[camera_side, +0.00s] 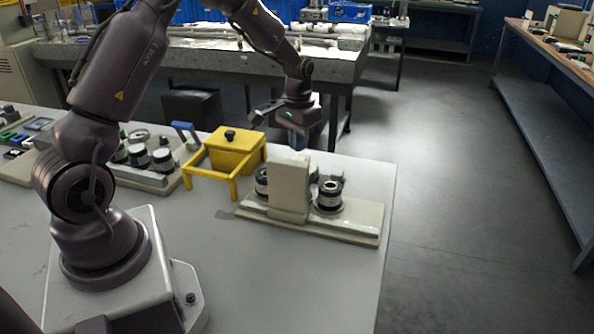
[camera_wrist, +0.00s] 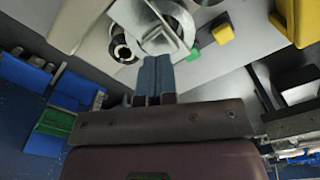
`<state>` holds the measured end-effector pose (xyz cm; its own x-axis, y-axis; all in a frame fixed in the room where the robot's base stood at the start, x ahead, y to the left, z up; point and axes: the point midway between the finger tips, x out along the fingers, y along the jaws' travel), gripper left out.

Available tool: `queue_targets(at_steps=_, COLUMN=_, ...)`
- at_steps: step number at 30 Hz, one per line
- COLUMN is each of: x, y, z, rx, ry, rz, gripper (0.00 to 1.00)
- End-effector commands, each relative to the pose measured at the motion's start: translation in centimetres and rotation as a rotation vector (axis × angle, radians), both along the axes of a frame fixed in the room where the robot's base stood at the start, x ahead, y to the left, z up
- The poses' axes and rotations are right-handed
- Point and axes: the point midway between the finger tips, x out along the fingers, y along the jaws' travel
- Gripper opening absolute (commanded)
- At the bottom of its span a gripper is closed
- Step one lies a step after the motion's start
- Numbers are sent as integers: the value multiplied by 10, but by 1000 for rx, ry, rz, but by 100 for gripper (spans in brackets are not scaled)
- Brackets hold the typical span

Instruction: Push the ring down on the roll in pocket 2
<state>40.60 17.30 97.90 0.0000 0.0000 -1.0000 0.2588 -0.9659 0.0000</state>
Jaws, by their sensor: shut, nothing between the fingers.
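My gripper (camera_side: 299,140) is above the beige fixture (camera_side: 350,229) in the side view, just behind the top of its upright block, pointing down. Its blue-grey fingers (camera_wrist: 156,72) are together and empty in the wrist view. A pale roll with dark bands (camera_side: 330,194) stands in the fixture right of the block. Another roll (camera_side: 262,180) is partly hidden behind the block's left side. The wrist view shows a dark-rimmed round end (camera_wrist: 122,50) left of the fingertips and larger round parts beyond them. I cannot tell which pocket is number 2 or how any ring sits.
A yellow bin on a yellow stand (camera_side: 236,152) is left of the fixture. Several more rolls (camera_side: 163,159) stand on a rack further left. The upright beige block (camera_side: 289,188) rises close to my gripper. The table front (camera_side: 290,280) is clear.

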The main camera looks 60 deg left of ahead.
Motion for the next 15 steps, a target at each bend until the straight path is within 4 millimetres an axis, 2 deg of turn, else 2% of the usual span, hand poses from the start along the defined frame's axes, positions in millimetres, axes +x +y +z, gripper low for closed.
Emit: queue_targets(at_steps=15, x=0, y=0, z=-8, rx=0, ry=1, rz=0, gripper=0)
